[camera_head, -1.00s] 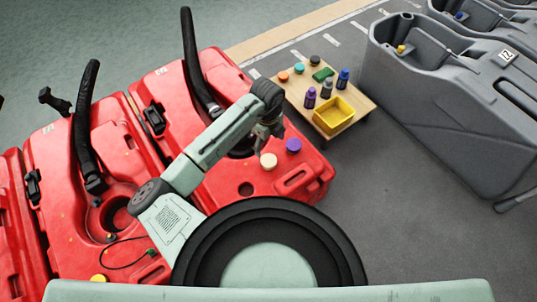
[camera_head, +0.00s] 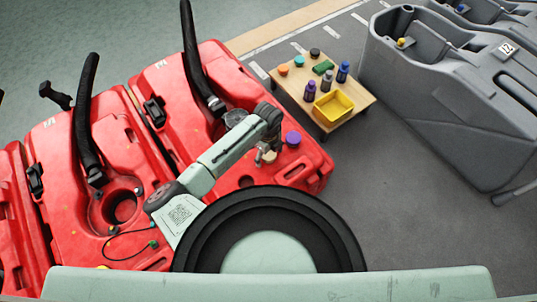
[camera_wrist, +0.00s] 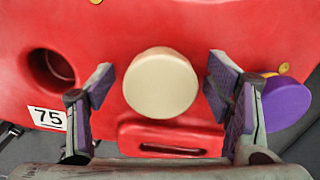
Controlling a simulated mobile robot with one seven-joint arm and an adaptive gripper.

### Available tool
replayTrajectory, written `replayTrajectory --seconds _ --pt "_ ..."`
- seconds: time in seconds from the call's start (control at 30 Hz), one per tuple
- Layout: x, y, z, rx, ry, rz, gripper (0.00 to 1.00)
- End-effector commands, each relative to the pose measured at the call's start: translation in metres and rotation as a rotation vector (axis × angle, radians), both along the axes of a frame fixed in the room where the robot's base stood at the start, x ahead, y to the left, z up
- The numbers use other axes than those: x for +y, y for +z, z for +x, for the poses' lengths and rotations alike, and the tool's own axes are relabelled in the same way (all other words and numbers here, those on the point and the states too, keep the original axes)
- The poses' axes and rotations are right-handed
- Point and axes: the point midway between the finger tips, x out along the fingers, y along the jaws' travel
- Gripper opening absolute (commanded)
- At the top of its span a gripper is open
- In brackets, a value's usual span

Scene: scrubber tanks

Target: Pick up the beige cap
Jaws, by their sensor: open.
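The beige cap (camera_wrist: 160,82) is a round disc on the red tank (camera_wrist: 225,22), seen from above in the wrist view. My gripper (camera_wrist: 158,90) is open, with one finger on each side of the cap. Gaps show between the cap and both fingers. In the head view the beige cap (camera_head: 268,157) is partly hidden by my gripper (camera_head: 263,152), which is just above it. A purple cap (camera_wrist: 285,102) lies right beside the right finger in the wrist view, and it also shows in the head view (camera_head: 293,138).
An empty round hole (camera_wrist: 50,68) and a label reading 75 (camera_wrist: 48,117) are left of the cap. A small table (camera_head: 367,98) holds a yellow bin (camera_head: 333,106), bottles and caps. Grey tanks (camera_head: 440,100) stand at the right. A black hose (camera_head: 190,50) rises behind my arm.

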Motion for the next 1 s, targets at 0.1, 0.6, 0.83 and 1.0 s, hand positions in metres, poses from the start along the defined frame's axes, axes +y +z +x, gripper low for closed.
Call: replayTrajectory --seconds 0.1,0.6,0.83,1.0 --pt "-0.0001 0.0001 0.0001 0.000 0.000 0.000 0.72" --pt "0.0000 0.0005 0.0001 0.000 0.000 0.000 0.40" --pt "0.0001 0.0005 0.0002 0.000 0.000 0.000 0.28" --pt "0.0001 0.0009 0.0002 -0.001 0.000 0.001 0.28"
